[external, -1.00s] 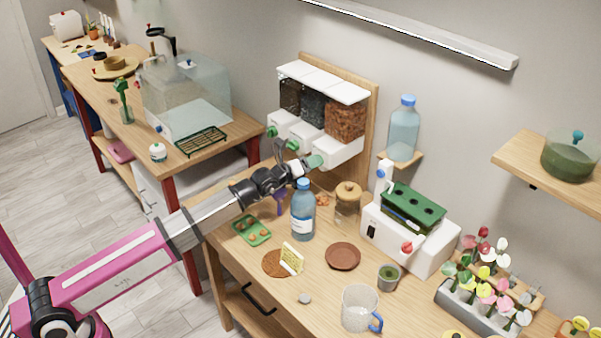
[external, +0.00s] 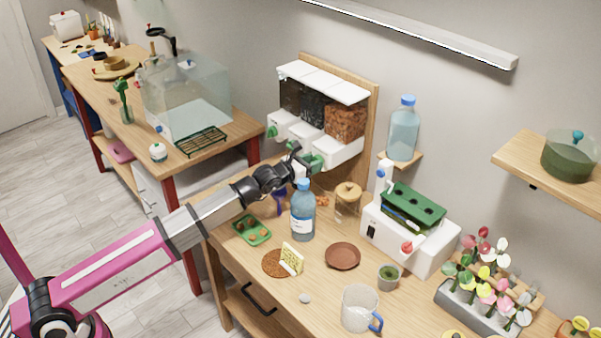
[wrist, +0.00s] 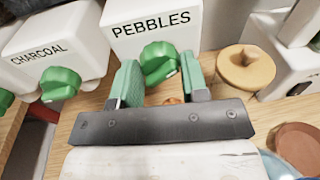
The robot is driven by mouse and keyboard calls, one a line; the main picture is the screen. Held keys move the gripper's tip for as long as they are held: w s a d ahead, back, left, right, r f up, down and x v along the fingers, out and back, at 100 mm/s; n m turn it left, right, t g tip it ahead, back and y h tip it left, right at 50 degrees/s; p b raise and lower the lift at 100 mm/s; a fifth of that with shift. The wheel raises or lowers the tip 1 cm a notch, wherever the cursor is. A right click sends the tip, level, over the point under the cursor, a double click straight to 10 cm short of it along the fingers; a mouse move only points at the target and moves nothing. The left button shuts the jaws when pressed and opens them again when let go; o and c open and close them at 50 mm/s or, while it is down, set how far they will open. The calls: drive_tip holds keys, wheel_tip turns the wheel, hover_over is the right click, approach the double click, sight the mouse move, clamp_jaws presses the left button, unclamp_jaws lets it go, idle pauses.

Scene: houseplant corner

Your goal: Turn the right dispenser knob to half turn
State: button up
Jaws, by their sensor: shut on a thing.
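The right dispenser is a white box lettered PEBBLES (wrist: 140,38) in the wrist view. It also shows below the orange-brown pebble hopper in the external view (external: 340,152). Its green knob (wrist: 158,60) sits on the lower front, with its grip bar tilted. My gripper (wrist: 160,82) has one green-padded finger on each side of this knob and is shut on it. In the external view my gripper (external: 304,160) is at the front of the right dispenser and partly hides the knob.
The CHARCOAL dispenser (wrist: 58,50) and its green knob (wrist: 60,83) are close on the left. A blue bottle (external: 302,212) stands just below my gripper. A lidded jar (external: 347,203) is to the right. A green tray (external: 251,230) lies on the bench.

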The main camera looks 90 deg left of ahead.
drive_tip(key=shift+f+m, duration=0.1)
drive_tip(key=shift+m, duration=0.4)
drive_tip(key=o, duration=0.9)
drive_tip(key=shift+s, duration=0.1)
drive_tip(key=v, duration=1)
drive_tip(key=shift+s+d, duration=0.2)
drive_tip(key=shift+d, duration=0.1)
